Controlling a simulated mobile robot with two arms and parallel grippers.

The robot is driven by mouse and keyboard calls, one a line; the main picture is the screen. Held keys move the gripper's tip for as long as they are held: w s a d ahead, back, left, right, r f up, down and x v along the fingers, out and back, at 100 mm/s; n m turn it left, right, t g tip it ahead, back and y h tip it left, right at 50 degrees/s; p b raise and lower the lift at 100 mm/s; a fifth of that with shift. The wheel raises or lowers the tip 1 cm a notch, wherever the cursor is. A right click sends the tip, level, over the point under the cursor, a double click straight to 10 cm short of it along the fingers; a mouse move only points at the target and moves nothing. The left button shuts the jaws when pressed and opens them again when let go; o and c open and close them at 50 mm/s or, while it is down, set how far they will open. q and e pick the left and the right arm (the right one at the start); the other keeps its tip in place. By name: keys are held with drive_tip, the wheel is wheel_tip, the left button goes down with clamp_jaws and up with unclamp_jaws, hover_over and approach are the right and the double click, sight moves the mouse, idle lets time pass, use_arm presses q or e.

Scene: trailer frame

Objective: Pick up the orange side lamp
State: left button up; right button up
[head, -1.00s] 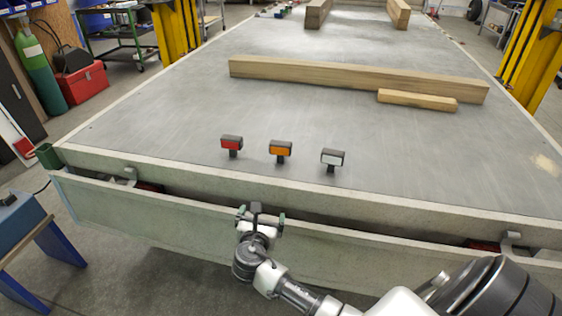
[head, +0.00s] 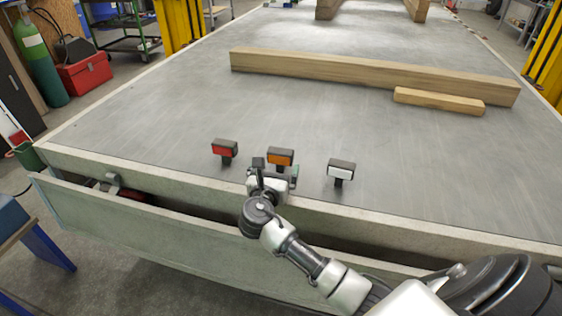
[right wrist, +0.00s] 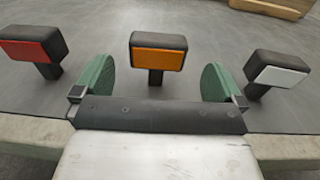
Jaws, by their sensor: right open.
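The orange side lamp (head: 281,157) stands upright on the grey trailer bed, between a red lamp (head: 224,149) and a white lamp (head: 341,168). My right gripper (head: 277,172) is at the front edge of the bed, just in front of the orange lamp. In the right wrist view the open green fingers (right wrist: 159,82) are spread wide, and the orange lamp (right wrist: 158,59) stands centred between and slightly beyond them. The fingers appear apart from the lamp. The red lamp (right wrist: 32,48) and the white lamp (right wrist: 281,75) stand outside the fingers. My left gripper is not in view.
The trailer bed (head: 170,115) is clear around the lamps. A long wooden beam (head: 370,76) and a short block (head: 438,100) lie farther back. A raised front rim (head: 400,220) and a hanging tailboard (head: 140,235) lie on my side.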

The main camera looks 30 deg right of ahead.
sight(279, 160)
drive_tip(key=shift+w+d+f, duration=0.15)
drive_tip(key=shift+w+d, duration=0.35)
drive_tip(key=shift+d, duration=0.05)
drive_tip(key=b+x, duration=0.1)
drive_tip(key=x, duration=0.4)
drive_tip(key=shift+a+f, duration=0.1)
drive_tip(key=shift+f, duration=0.1)
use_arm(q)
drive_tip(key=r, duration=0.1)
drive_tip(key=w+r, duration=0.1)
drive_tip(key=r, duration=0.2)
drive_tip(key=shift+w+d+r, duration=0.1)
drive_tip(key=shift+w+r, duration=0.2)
use_arm(e)
drive_tip(key=shift+c, duration=0.5)
drive_tip(key=c, duration=0.9)
drive_tip(key=shift+o, duration=0.2)
